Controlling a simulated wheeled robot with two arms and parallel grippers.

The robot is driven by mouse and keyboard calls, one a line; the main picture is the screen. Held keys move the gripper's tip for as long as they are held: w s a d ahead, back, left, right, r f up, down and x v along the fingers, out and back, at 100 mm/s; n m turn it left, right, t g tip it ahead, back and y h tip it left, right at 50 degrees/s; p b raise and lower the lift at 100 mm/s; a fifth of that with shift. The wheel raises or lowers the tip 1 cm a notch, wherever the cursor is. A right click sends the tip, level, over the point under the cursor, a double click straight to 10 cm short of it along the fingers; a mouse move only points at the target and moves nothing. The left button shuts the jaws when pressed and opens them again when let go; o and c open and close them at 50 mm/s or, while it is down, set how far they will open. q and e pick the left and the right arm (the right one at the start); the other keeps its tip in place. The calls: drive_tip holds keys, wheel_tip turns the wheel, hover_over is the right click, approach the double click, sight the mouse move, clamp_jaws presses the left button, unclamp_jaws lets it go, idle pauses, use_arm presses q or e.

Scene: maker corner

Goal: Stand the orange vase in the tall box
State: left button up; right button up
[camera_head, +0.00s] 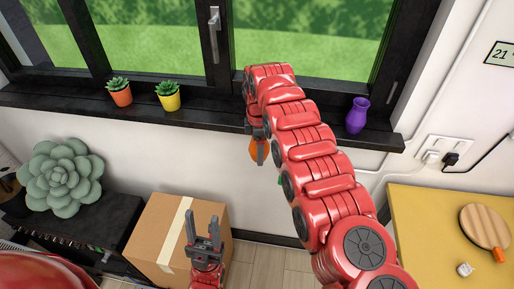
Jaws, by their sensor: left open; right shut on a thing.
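The orange vase (255,152) is in my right gripper (260,147), held in the air in front of the wall below the window sill. Part of the vase is hidden by the gripper's fingers. My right arm reaches up and left across the middle of the view. My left gripper (203,226) is open and empty, fingers pointing up, in front of a brown cardboard box (160,225) with a pale tape strip. The box stands at the lower left centre, below and left of the vase. I see no opening in it, and cannot tell if it is the tall box.
The window sill (215,118) holds an orange pot (122,98), a yellow pot (171,102) and a purple vase (357,115). A large succulent (62,178) stands on a dark cabinet (85,225) at left. A yellow table (425,225) at right carries a round wooden board (484,226).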

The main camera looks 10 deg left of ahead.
drive_tip(key=shift+s+d+f, duration=0.15)
drive_tip(key=shift+d+f, duration=0.05)
drive_tip(key=shift+f, duration=0.35)
drive_tip(key=shift+d+f+m, duration=0.25)
drive_tip(key=shift+f+m, duration=0.05)
drive_tip(key=shift+f, duration=0.2)
drive_tip(key=shift+d+f, duration=0.25)
drive_tip(key=shift+d, duration=0.05)
drive_tip(key=shift+s, duration=0.1)
drive_tip(key=shift+f+m, duration=0.3)
